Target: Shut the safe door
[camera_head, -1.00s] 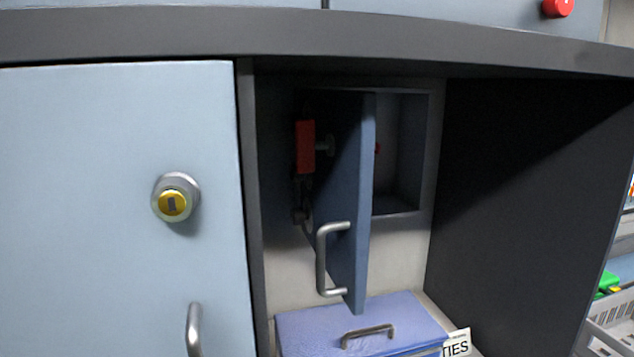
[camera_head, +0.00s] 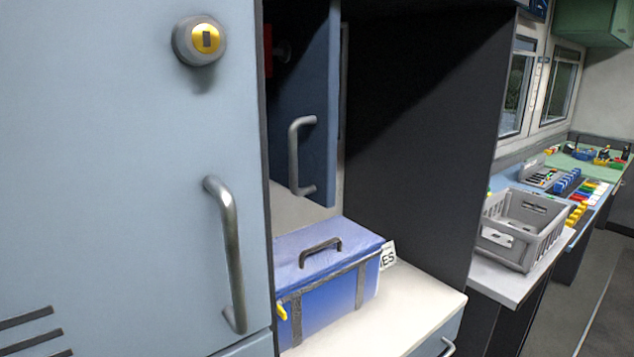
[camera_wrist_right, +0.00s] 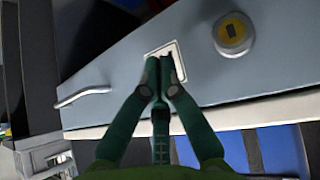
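The safe door (camera_head: 320,90) is a blue panel with a silver bar handle (camera_head: 297,155). In the head view it stands swung open inside the dark cabinet recess, its upper part cut off by the frame. The safe's opening is out of view. A red part (camera_head: 268,52) shows behind the cabinet door's edge. My right gripper (camera_wrist_right: 161,66) shows only in the right wrist view, its green fingertips together with nothing seen between them. It is over a grey-blue front with a white label and yellow lock (camera_wrist_right: 232,33), away from the safe door. My left gripper is not in view.
A light-blue cabinet door (camera_head: 120,180) with a yellow lock and handle fills the left. A blue box (camera_head: 330,285) sits on the white shelf (camera_head: 415,300) below the safe door. A grey crate (camera_head: 520,230) stands at the right. Open floor lies at the far right.

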